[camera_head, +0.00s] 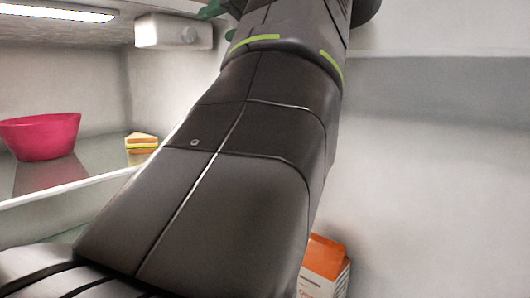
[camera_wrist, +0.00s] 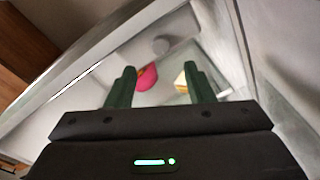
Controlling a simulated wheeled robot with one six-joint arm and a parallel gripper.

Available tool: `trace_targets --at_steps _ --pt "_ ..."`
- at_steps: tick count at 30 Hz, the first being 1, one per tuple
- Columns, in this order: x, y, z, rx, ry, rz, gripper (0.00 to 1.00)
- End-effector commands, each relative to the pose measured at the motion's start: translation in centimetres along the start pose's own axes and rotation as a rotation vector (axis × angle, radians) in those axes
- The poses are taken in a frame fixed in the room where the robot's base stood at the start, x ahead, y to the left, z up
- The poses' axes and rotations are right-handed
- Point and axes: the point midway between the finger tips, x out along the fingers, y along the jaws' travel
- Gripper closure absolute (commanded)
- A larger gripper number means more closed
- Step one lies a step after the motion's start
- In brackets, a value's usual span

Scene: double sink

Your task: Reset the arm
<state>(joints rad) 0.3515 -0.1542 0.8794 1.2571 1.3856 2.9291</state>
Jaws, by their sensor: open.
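My arm fills the middle of the head view, reaching up and away. My gripper (camera_wrist: 159,76) is open in the wrist view, with its two green fingers well apart and nothing held between them. In the head view only a bit of green shows at the top, and the rest of the gripper is hidden behind my arm. Beyond the fingers, the wrist view shows a pink bowl (camera_wrist: 147,77) and a sandwich (camera_wrist: 181,82), both apart from the gripper.
In the head view the pink bowl (camera_head: 41,136) and the sandwich wedge (camera_head: 141,141) sit on a glass shelf (camera_head: 95,165) at left. An orange and white carton (camera_head: 325,262) stands low, right of my arm, partly hidden. A white box (camera_head: 174,32) is on the back wall. The right side looks clear.

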Motion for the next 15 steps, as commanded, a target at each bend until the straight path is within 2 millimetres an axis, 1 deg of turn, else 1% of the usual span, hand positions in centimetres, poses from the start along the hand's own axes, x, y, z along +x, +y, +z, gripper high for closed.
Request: trace_targets --at_steps 7,15 --pt "1.5 0.1 0.0 0.0 0.002 0.002 0.52" --pt "2.1 0.0 0.0 -0.001 0.0 0.0 0.52"
